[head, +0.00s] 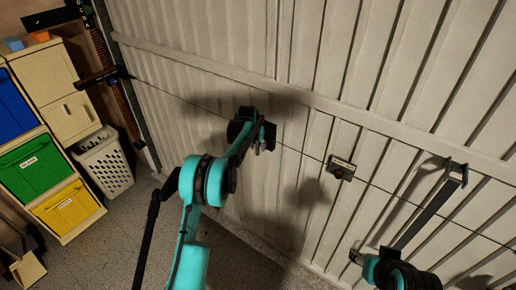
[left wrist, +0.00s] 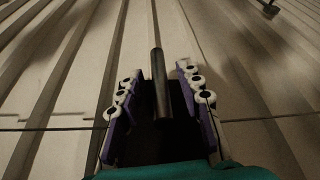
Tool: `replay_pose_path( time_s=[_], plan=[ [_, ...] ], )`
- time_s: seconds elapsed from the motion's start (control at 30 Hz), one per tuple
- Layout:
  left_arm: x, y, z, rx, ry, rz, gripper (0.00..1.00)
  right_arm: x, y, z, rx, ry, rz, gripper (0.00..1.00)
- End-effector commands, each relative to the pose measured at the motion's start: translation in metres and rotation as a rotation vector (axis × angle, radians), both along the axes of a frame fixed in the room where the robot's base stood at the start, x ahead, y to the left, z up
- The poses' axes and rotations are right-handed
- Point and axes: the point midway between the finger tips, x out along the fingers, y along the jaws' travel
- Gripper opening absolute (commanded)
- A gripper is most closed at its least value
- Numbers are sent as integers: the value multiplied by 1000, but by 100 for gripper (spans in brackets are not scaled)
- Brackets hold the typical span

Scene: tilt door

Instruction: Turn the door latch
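The pale ribbed door (head: 330,60) fills most of the head view. A small box-like latch plate (head: 341,168) sits on it where a thin cable runs across. My left gripper (head: 265,142) is close to the door, left of that plate. In the left wrist view, its two fingers (left wrist: 160,100) are apart. A dark upright bar (left wrist: 160,85), perhaps the latch handle, stands between them with a gap visible on each side. Whether it touches the palm is hidden. My right gripper (head: 358,257) is at the lower right, too small and partly hidden to read.
A long dark bar handle (head: 428,210) is fixed to the door at the right, near my right gripper. At the left stand storage bins (head: 32,167) and a white perforated basket (head: 103,163). Grey floor (head: 120,225) is open below them.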

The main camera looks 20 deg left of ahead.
Motion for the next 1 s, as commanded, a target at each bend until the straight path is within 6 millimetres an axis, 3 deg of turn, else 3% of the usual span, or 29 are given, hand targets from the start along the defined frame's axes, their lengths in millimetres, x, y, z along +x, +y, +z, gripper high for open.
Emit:
replay_pose_path(
  time_s=[0.13,0.4,0.43,0.57,0.83,1.0],
  plan=[
    [5,-1,-11,0,0,0,36,0,0,-2,0,0,0,52],
    [5,-1,-13,0,0,0,36,0,0,-1,0,0,0,52],
    [5,-1,-13,0,0,0,33,0,0,-1,0,0,0,52],
    [5,-1,-13,0,0,0,0,0,0,-1,0,0,0,52],
    [4,-1,-13,-4,1,0,0,0,0,-2,0,0,0,52],
    [-9,-3,-13,-37,14,1,0,0,0,-5,0,0,0,52]
  ],
)
